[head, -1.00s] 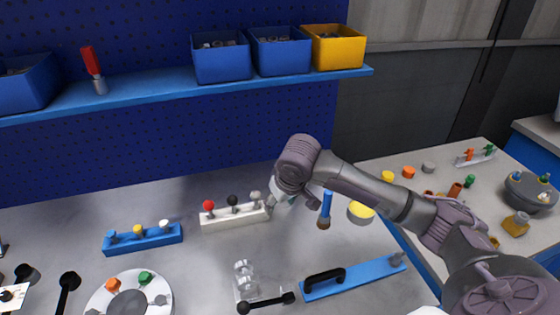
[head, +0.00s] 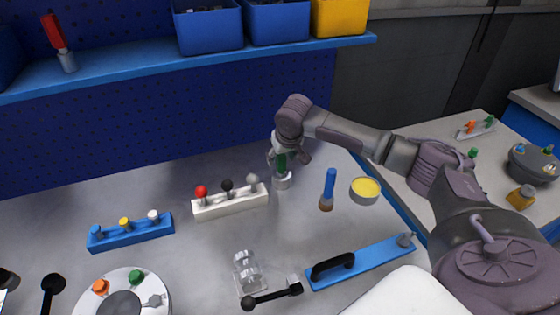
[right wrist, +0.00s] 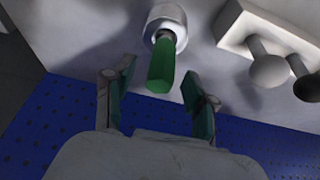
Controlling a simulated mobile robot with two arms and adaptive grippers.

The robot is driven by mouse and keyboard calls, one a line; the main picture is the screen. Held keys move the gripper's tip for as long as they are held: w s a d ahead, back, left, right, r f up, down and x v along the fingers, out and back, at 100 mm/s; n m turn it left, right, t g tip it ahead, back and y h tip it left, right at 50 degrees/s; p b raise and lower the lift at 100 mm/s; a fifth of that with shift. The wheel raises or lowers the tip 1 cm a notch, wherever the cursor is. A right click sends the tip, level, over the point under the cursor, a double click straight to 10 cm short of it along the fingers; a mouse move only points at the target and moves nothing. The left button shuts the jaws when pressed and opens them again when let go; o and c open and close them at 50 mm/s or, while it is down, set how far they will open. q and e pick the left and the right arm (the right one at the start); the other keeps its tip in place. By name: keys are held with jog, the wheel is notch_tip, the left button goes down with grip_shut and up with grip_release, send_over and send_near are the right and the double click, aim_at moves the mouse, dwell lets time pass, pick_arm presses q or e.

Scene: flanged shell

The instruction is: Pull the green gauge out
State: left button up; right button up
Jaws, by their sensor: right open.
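The green gauge (right wrist: 162,66) is a green cylinder that stands in a round pale socket (right wrist: 166,24) in the right wrist view. In the head view the socket (head: 282,181) stands to the right of the white block, with green (head: 281,162) showing above it, partly covered by my gripper. My right gripper (right wrist: 160,98) is open, its two fingers on either side of the line of the gauge's free end. A gap shows between each finger and the gauge. My left gripper is not in view.
A white block (head: 232,205) with red, black and grey knobs is close beside the socket. A blue-handled brush (head: 328,188) and a yellow-topped tin (head: 365,190) stand to the right. A flanged disc (head: 93,308) and a blue plate (head: 372,262) lie nearer me.

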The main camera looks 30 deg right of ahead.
jog(key=x, duration=0.3)
jog(key=shift+f, duration=0.1)
jog(key=shift+w+f, duration=0.1)
jog(key=shift+f, duration=0.2)
jog(key=c, duration=0.3)
grip_shut()
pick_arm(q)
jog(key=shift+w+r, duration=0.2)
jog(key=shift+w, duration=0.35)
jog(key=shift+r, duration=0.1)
pick_arm(e)
jog(key=shift+r, duration=0.1)
jog(key=shift+r+p, duration=3.4)
jog(key=shift+p, duration=0.75)
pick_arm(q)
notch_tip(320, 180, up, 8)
